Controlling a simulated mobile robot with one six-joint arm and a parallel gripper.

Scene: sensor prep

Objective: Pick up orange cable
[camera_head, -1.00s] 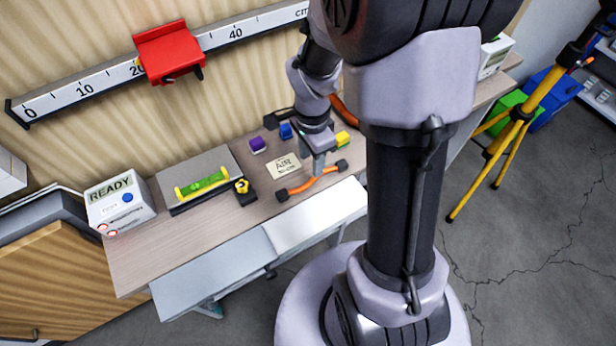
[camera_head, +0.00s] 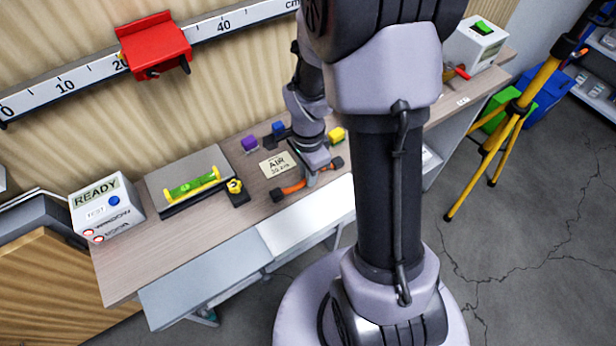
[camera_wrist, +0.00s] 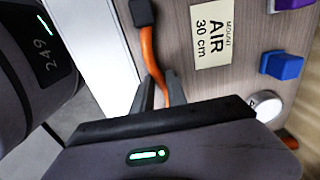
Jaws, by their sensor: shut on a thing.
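The orange cable (camera_head: 292,188) has black ends and lies near the front edge of the wooden bench top, in front of the AIR 30 cm card. My gripper (camera_head: 311,178) reaches down over its middle part. In the wrist view the orange cable (camera_wrist: 150,58) runs from a black plug at the top down between the two fingers of my gripper (camera_wrist: 160,88), which are shut on it. My gripper's body hides the cable's other end there. I cannot tell whether the cable is clear of the bench.
The AIR card (camera_head: 278,164), purple block (camera_head: 249,143), blue block (camera_head: 278,128) and yellow block (camera_head: 337,134) lie close by. A yellow-green level (camera_head: 194,186) and the READY box (camera_head: 106,208) are further left. A yellow tripod (camera_head: 490,145) stands at right.

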